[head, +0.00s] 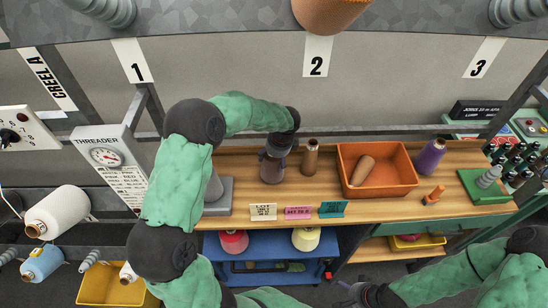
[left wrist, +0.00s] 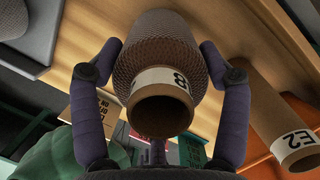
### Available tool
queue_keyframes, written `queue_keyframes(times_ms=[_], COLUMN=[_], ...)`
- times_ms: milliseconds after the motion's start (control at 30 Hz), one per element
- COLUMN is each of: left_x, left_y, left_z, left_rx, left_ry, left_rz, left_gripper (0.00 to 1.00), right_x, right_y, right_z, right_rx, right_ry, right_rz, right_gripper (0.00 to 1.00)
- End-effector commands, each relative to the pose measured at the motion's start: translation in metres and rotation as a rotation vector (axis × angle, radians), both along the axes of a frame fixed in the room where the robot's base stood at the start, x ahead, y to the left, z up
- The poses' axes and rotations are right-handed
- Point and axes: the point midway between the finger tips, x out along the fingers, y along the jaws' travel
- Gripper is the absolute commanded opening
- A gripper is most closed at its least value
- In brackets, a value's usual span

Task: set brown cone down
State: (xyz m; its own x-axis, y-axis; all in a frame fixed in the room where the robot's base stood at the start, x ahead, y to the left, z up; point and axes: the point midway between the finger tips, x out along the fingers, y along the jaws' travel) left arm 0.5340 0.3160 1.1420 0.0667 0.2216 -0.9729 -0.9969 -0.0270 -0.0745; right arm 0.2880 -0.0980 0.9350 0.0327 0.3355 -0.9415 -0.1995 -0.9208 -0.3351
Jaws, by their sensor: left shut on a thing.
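My left gripper (head: 273,155) is shut on a brown cone (head: 271,172) over the wooden bench top. In the left wrist view, the brown cone (left wrist: 165,45) has a ribbed grey-brown body and a bare cardboard end with a white label, partly readable. My two purple fingers (left wrist: 160,55) press on its sides. Its far end points at the wood; I cannot tell whether it touches. A bare cardboard tube (head: 310,158), labelled E2 in the left wrist view (left wrist: 275,110), stands just right of it. My right gripper (head: 355,295) is low in the head view, away from the bench.
An orange bin (head: 400,157) with a brown cone lying inside (head: 362,170) is to the right. A grey cone on a grey plate (head: 218,203) is on the left. Small cards (head: 298,212) stand along the front edge. A purple cone (head: 430,157) stands beyond the bin.

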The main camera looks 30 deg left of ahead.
Motion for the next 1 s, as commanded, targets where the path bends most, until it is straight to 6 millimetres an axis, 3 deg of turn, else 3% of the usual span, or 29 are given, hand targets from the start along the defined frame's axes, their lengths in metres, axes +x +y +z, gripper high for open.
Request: queue_keyframes(times_ms=[200,233,300,767,1000], left_x=[0.001,0.000,0.000,0.001,-0.001], left_y=[0.000,0.000,0.000,-0.001,-0.009], left_z=[-0.001,-0.002,-0.002,0.003,0.038], left_rx=[0.000,0.000,0.000,0.000,0.000], left_ry=[-0.003,-0.002,-0.002,-0.003,-0.007], left_rz=[0.000,0.000,0.000,0.000,-0.002], left_gripper=[0.19,0.82,1.00,1.00,1.00], right_x=[0.000,0.000,0.000,0.000,0.000], right_y=[0.000,0.000,0.000,0.000,0.000], right_z=[0.000,0.000,0.000,0.000,-0.001], right_rx=[0.000,0.000,0.000,0.000,0.000], right_ry=[0.000,0.000,0.000,0.000,0.000], right_rz=[0.000,0.000,0.000,0.000,0.000], right_gripper=[1.00,1.00,1.00,1.00,1.00])
